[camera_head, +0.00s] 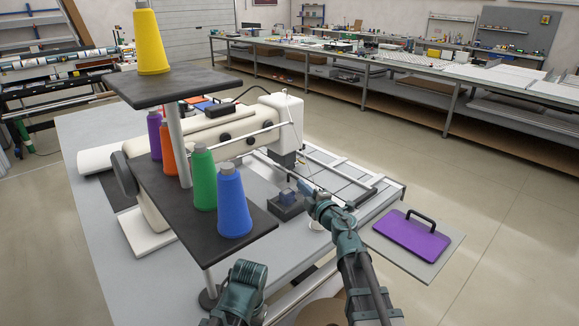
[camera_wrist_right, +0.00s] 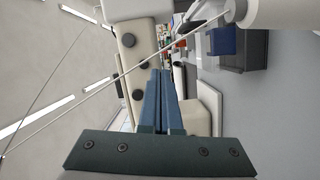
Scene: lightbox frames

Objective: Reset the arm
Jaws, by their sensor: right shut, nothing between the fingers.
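My right arm reaches up from the bottom in the head view. Its gripper (camera_head: 304,188) is shut and empty, above the table near the sewing machine's needle end. In the right wrist view the blue fingers (camera_wrist_right: 161,75) lie together with nothing between them. The cream sewing machine (camera_head: 228,128) stands on the grey table; its body also shows behind the fingers in the right wrist view (camera_wrist_right: 140,60). A link of my left arm shows at the bottom of the head view, but its gripper is not visible.
A black thread stand (camera_head: 175,205) holds several cones, including a blue cone (camera_head: 234,205) and a green cone (camera_head: 203,180). A yellow cone (camera_head: 149,40) stands on the upper shelf. A dark box (camera_head: 287,208) lies by my right gripper. A purple handled plate (camera_head: 411,236) lies at right.

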